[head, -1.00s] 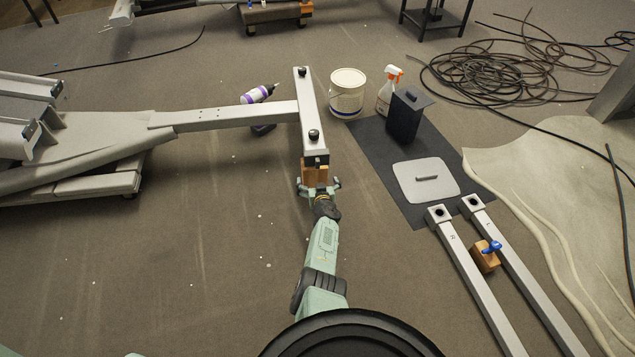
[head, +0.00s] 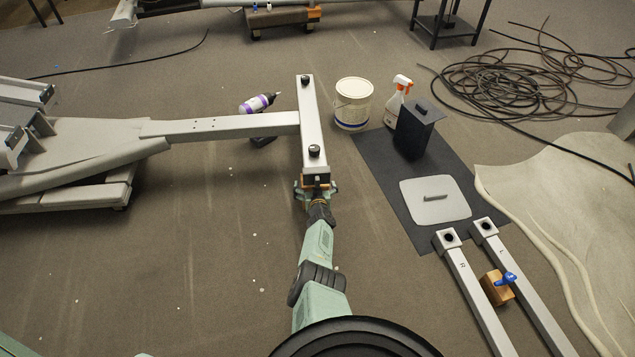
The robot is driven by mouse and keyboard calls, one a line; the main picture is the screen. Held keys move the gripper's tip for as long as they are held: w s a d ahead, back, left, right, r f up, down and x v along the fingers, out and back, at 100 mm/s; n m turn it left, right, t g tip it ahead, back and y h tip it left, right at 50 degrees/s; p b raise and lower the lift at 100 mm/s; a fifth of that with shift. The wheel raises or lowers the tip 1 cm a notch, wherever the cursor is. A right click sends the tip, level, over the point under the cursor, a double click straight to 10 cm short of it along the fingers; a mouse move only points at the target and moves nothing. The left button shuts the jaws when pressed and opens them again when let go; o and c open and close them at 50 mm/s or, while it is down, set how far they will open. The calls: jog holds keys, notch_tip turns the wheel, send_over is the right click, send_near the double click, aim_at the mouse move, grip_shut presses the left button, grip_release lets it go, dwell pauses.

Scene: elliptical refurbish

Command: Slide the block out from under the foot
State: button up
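The foot (head: 308,110) is a long pale metal bar with two black knobs on top, joined at its middle to a grey beam (head: 220,127). An orange-brown wooden block (head: 316,184) shows as a thin strip under the foot's near end; the rest of it is hidden by the foot and my gripper. My gripper (head: 316,187) is at that near end, with one finger on each side of the block. Whether the fingers press on the block is too small to tell.
A white bucket (head: 353,104), a spray bottle (head: 398,100) and a dark box (head: 415,130) stand right of the foot. A purple-labelled bottle (head: 258,103) is left of it. Two metal tubes (head: 478,303) lie at right. Floor left of my arm is clear.

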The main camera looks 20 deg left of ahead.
jog(key=shift+w, duration=0.1)
jog(key=c, duration=1.5)
